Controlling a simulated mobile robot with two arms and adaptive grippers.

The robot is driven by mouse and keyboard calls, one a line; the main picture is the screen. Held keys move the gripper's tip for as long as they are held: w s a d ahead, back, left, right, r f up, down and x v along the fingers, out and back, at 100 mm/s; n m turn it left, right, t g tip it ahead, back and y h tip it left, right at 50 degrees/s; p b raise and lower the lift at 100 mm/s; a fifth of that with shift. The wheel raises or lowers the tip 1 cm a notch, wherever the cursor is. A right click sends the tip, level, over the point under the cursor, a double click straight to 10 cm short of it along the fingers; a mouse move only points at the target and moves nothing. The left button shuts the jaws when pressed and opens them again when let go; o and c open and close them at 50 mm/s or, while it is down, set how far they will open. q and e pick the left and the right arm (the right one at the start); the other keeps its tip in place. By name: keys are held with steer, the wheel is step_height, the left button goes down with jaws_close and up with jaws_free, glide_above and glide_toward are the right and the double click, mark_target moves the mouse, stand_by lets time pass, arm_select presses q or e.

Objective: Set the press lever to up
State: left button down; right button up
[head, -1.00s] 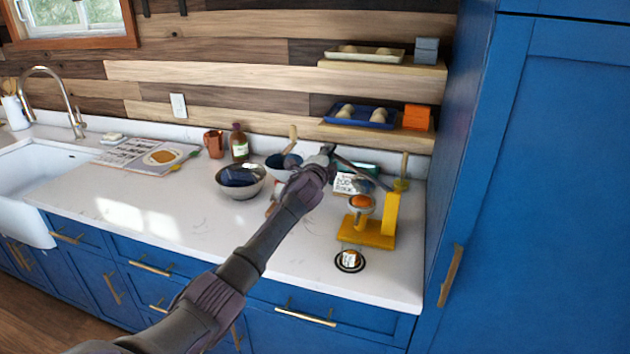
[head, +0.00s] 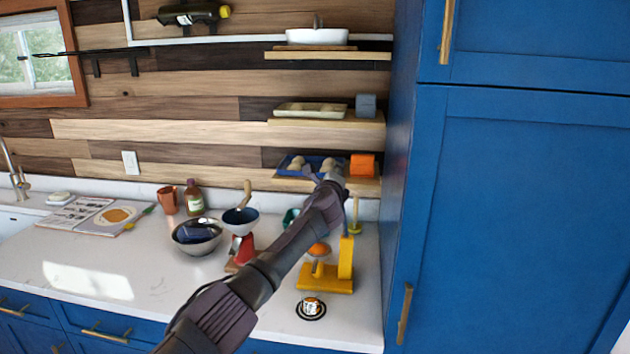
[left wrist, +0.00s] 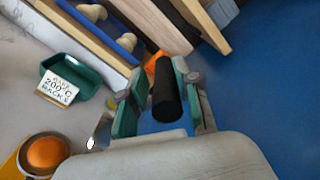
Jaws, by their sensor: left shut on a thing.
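The yellow press (head: 325,282) stands on the counter at the right, with an orange half (head: 319,250) on it. The orange half also shows at the lower left of the left wrist view (left wrist: 46,152). My left gripper (head: 327,183) is raised above the press, in front of the lower shelf. In the left wrist view its fingers are shut around the black grip of the press lever (left wrist: 166,90). The lever's rod is mostly hidden by my arm in the head view, so its exact angle is hard to tell. My right gripper is not in view.
Shelves with a blue egg tray (head: 292,160) and an orange box (head: 362,165) are close behind my gripper. A tall blue cabinet (head: 500,200) borders the right. A green dish (left wrist: 75,80), a red scale (head: 243,249) and a steel bowl (head: 198,238) stand nearby.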

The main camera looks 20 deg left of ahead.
arm_select(q)
steer(key=shift+w+d+m, duration=0.2)
steer(key=shift+d+m, duration=0.1)
steer(key=shift+d, duration=0.6)
steer(key=shift+w+d+f+b, duration=0.15)
steer(key=shift+d+b, duration=0.05)
steer(key=shift+d, duration=0.4)
steer(key=shift+w+d+f+b, duration=0.1)
steer(key=shift+d+f+b, duration=0.1)
steer(key=shift+d, duration=0.4)
steer(key=c, duration=1.1)
jaws_free()
steer(key=shift+o, duration=1.2)
steer(key=shift+w+d, duration=0.1)
steer(key=shift+r, duration=0.1)
steer(key=shift+r, duration=0.1)
